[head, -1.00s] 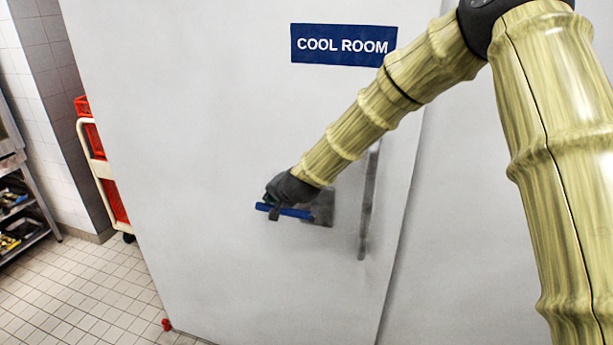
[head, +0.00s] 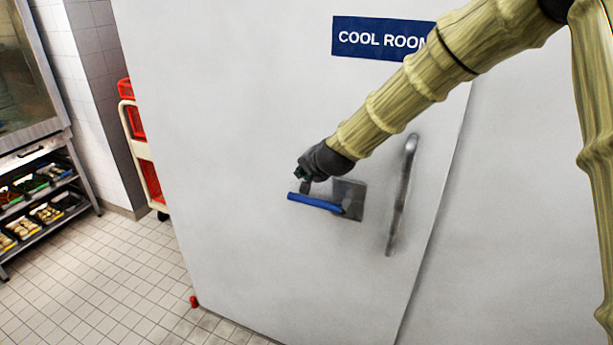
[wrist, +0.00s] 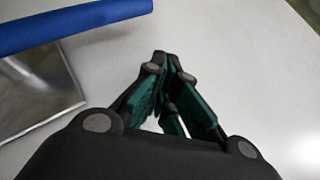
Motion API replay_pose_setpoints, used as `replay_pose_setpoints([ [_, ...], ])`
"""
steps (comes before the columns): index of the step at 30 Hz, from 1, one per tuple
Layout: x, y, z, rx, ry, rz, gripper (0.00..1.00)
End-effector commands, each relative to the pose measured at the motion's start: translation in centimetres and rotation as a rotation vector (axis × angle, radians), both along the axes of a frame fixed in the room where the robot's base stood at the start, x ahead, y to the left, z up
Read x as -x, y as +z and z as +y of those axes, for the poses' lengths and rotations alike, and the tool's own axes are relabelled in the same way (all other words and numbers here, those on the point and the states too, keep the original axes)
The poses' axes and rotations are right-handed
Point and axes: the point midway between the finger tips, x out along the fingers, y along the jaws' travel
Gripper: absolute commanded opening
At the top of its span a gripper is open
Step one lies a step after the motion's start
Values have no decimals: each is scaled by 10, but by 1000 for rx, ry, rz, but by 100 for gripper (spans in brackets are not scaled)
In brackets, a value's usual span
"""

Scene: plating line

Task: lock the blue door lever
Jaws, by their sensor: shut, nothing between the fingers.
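The blue door lever (head: 315,202) is on the pale grey cool room door, in front of a square metal plate (head: 352,198). It lies nearly level, its free end to the left and slightly higher than its right end. My gripper (head: 303,177) is just above the lever's left part in the head view, shut and empty. In the wrist view the green-padded fingers (wrist: 164,70) are together, with the lever (wrist: 75,24) at the upper left, apart from them. The plate (wrist: 38,88) shows below the lever there.
A vertical metal pull handle (head: 402,195) is right of the lever. A blue COOL ROOM sign (head: 375,38) is above. A cart with red crates (head: 135,122) and a shelf rack (head: 42,205) stand left.

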Motion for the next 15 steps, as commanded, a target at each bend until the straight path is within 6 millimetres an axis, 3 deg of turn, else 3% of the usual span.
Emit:
replay_pose_setpoints([
  [15,29,47,12,0,-1,-4,0],
])
